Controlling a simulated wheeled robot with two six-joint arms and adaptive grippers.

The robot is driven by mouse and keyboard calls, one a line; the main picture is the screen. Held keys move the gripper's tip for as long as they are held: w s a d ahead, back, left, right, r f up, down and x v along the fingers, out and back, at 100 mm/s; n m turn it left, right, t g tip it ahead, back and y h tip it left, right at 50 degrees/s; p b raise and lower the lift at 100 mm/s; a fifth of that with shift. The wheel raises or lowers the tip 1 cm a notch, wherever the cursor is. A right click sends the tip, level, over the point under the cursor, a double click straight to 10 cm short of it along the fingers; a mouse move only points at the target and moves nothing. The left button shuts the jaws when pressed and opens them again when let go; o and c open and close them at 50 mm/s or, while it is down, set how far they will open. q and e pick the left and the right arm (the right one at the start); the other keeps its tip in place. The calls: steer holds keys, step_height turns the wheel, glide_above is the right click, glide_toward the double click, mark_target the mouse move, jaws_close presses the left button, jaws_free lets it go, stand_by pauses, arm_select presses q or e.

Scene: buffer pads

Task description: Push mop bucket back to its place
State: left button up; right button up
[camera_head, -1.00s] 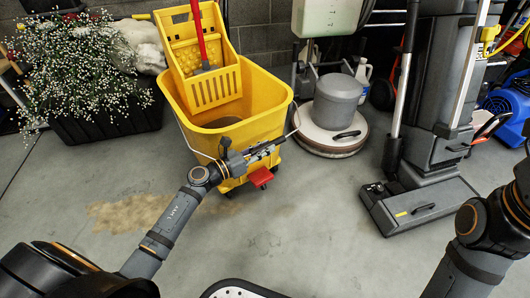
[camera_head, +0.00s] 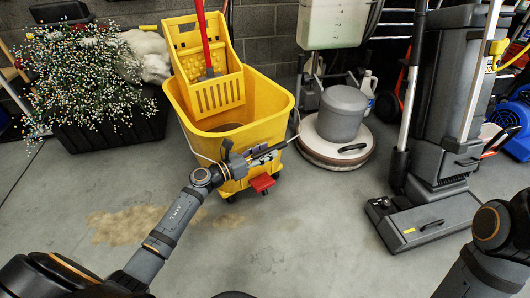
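The yellow mop bucket (camera_head: 235,155) stands upright on the concrete floor with its wringer (camera_head: 207,65) at the back. A red mop handle (camera_head: 205,35) rises from the wringer. A thin pale wire handle hangs around the bucket, and a red pedal (camera_head: 262,183) sits low at its front.
A floor polisher (camera_head: 343,115) stands close to the bucket's right. A grey upright cleaner (camera_head: 435,215) is farther right. A black planter (camera_head: 110,128) with white flowers is at the left, against the block wall. A brown stain (camera_head: 125,225) marks the open floor in front.

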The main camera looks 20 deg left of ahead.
arm_select(q)
steer(key=v, duration=1.2)
stand_by(0.3)
